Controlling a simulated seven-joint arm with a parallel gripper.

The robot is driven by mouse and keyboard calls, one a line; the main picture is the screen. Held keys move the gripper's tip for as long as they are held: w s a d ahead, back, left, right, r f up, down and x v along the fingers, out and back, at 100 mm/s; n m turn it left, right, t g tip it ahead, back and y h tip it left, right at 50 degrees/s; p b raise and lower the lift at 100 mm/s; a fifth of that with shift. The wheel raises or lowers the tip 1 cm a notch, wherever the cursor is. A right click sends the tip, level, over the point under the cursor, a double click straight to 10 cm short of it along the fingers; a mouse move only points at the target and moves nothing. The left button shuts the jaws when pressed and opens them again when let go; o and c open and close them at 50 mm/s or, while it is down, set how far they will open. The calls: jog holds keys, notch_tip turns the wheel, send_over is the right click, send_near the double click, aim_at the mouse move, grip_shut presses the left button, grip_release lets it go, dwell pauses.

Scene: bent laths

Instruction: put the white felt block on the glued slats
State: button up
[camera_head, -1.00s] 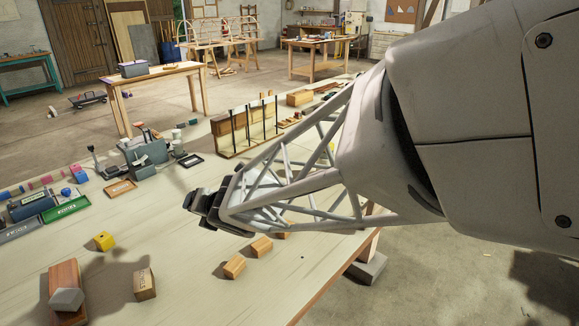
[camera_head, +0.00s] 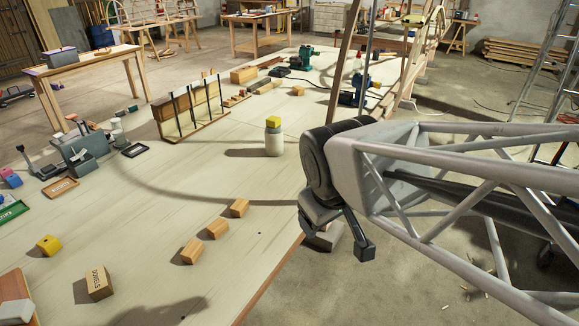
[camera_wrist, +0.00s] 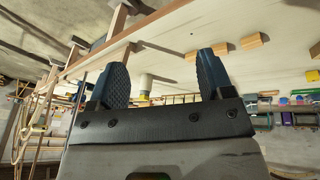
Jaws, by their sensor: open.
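A pale grey-white faceted block (camera_head: 14,312) is at the lower left of the head view, cut by the frame edge. It rests on a reddish-brown wooden piece (camera_head: 16,284), which looks like the slats glued together. I cannot tell from its surface whether the block is felt. My gripper (camera_head: 343,230) hangs at the table's right edge, far to the right of both. In the wrist view my gripper (camera_wrist: 161,64) has its two dark fingers wide apart, with nothing between them. Neither the pale block nor the reddish piece can be made out in the wrist view.
Several small wooden blocks (camera_head: 216,229) lie near the right edge. A white jar with a yellow top (camera_head: 274,140) stands left of my gripper. A yellow block (camera_head: 48,245) and a lettered wooden block (camera_head: 97,283) lie at front left. Boards in a rack (camera_head: 190,108) stand behind.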

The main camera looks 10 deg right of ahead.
jog(key=s+m, duration=0.1)
jog(key=s+m+g, duration=0.1)
jog(key=s, duration=0.1)
jog(key=s+d+m, duration=0.1)
jog(key=s+m, duration=0.1)
jog(key=shift+g+y, duration=0.3)
jog(key=shift+y, duration=0.1)
dwell(0.8)
